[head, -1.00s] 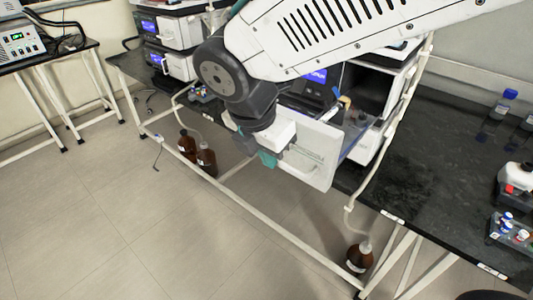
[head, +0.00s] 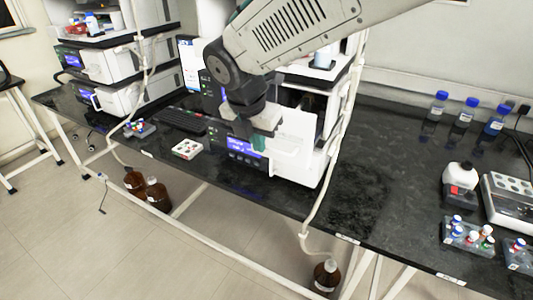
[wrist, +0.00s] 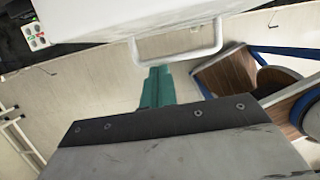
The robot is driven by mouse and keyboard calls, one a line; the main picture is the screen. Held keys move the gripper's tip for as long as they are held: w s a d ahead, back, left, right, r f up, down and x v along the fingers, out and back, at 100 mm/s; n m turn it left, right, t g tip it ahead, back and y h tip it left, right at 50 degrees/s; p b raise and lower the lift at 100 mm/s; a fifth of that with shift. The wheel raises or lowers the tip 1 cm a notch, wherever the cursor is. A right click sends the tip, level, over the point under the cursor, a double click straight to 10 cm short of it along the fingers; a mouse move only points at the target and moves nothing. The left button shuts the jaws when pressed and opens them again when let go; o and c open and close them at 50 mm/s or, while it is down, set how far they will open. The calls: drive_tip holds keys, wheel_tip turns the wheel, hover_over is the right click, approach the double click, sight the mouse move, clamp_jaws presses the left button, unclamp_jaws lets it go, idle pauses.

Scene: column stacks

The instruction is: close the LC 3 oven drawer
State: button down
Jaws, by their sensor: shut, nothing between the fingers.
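The white LC 3 oven drawer front (head: 297,138) stands upright at the lower part of the middle instrument stack. From this angle I see no clear gap between it and the stack, but my arm hides part of it, so I cannot tell if it is fully flush. My gripper (head: 263,144), with teal fingers, is shut and empty just left of the drawer front. In the wrist view the teal fingers (wrist: 157,88) point toward the white drawer front (wrist: 110,18) and lie just below its bar handle (wrist: 178,58). I cannot tell if they touch.
A keyboard (head: 183,121) and a small white vial tray (head: 187,149) lie on the black bench left of the stack. Blue-capped bottles (head: 463,115) and vial racks (head: 468,236) stand to the right. Brown bottles (head: 147,190) stand below.

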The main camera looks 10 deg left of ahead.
drive_tip(key=w+d, duration=0.1)
drive_tip(key=w, duration=0.2)
drive_tip(key=w+d, duration=0.1)
drive_tip(key=w, duration=0.3)
drive_tip(key=w+d, duration=0.2)
drive_tip(key=w, duration=0.2)
drive_tip(key=shift+w+d, duration=0.1)
drive_tip(key=shift+w, duration=0.05)
drive_tip(key=s, duration=0.1)
drive_tip(key=s+a, duration=0.1)
drive_tip(key=s+r, duration=0.1)
drive_tip(key=shift+s+a, duration=0.15)
drive_tip(key=shift+a, duration=0.1)
drive_tip(key=v, duration=1)
drive_tip(key=s+d+f+m+g, duration=0.1)
drive_tip(key=s+d+f+m, duration=0.2)
drive_tip(key=s+d+m, duration=1.1)
drive_tip(key=s+d+f+m+y, duration=0.1)
drive_tip(key=s+d+f+m, duration=0.2)
drive_tip(key=s+d+m, duration=1.2)
drive_tip(key=d+m, duration=0.3)
drive_tip(key=d, duration=0.2)
drive_tip(key=shift+d+f+g, duration=0.15)
drive_tip(key=shift+f+g, duration=0.15)
drive_tip(key=shift+g, duration=0.1)
